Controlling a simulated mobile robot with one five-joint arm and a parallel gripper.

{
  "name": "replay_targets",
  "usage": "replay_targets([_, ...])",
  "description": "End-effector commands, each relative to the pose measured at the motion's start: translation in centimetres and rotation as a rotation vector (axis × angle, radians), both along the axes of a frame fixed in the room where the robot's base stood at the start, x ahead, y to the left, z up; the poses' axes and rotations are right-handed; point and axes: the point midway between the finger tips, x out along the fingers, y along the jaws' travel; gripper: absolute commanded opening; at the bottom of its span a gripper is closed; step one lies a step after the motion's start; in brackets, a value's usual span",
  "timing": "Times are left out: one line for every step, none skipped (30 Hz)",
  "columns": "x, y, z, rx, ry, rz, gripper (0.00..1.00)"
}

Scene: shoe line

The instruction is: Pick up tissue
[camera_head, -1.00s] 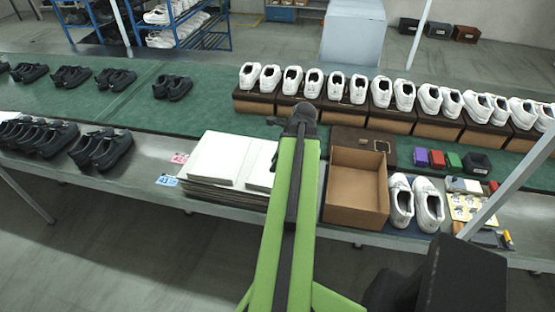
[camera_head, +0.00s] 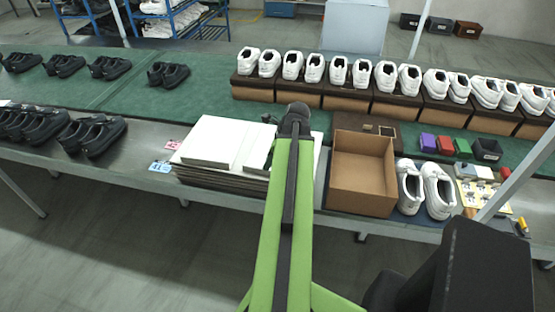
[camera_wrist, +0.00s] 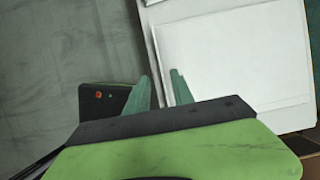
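White flat sheets, which look like the tissue (camera_head: 212,142), lie on a pale layered stack on the near bench, left of the open cardboard box. In the wrist view a white sheet (camera_wrist: 230,55) lies on a larger white one, to the right of my fingertips. My gripper (camera_wrist: 160,90) has two green fingers apart with nothing seen between them. Its tips overlap the left edge of the stack in that view. In the head view my arm hides part of the stack's right side, and the fingers cannot be made out.
An open, empty cardboard box (camera_head: 358,190) and a pair of white shoes (camera_head: 437,190) stand right of the stack. Black shoes (camera_head: 92,133) stand at left. White shoes on boxes line the green belt (camera_head: 215,95) behind. A dark device (camera_wrist: 105,98) shows beside the fingers.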

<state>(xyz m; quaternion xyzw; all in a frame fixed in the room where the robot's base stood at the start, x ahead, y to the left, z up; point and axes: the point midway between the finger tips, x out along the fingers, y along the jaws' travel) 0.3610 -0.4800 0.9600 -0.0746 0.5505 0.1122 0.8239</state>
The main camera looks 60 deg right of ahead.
Motion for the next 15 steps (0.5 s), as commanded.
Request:
replay_targets([0.1,0.0,-0.1,0.0,0.0,0.0,0.29])
replay_targets([0.1,0.0,0.0,0.0,0.0,0.0,0.29])
replay_targets([0.1,0.0,-0.1,0.0,0.0,0.0,0.29])
replay_targets([0.2,0.0,-0.2,0.0,0.0,0.001,0.29])
replay_targets([0.3,0.0,-0.5,0.0,0.0,0.001,0.29])
replay_targets([0.6,0.0,-1.0,-0.001,0.0,0.002,0.29])
replay_targets([0.8,0.0,-1.5,-0.001,0.0,0.002,0.29])
replay_targets([1.1,0.0,-2.0,-0.001,0.0,0.002,0.29])
replay_targets([1.5,0.1,-2.7,-0.001,0.0,0.002,0.29])
replay_targets([1.9,0.1,-3.2,-0.001,0.0,0.002,0.29])
replay_targets([2.2,0.2,-3.7,-0.001,0.0,0.002,0.29])
replay_targets([2.3,0.3,-4.3,-0.001,0.0,0.002,0.29])
replay_targets([2.5,0.3,-4.6,-0.002,0.0,0.001,0.29])
replay_targets([2.6,0.3,-4.8,-0.002,0.0,0.001,0.29])
replay_targets([2.7,0.4,-4.8,-0.002,0.0,0.001,0.29])
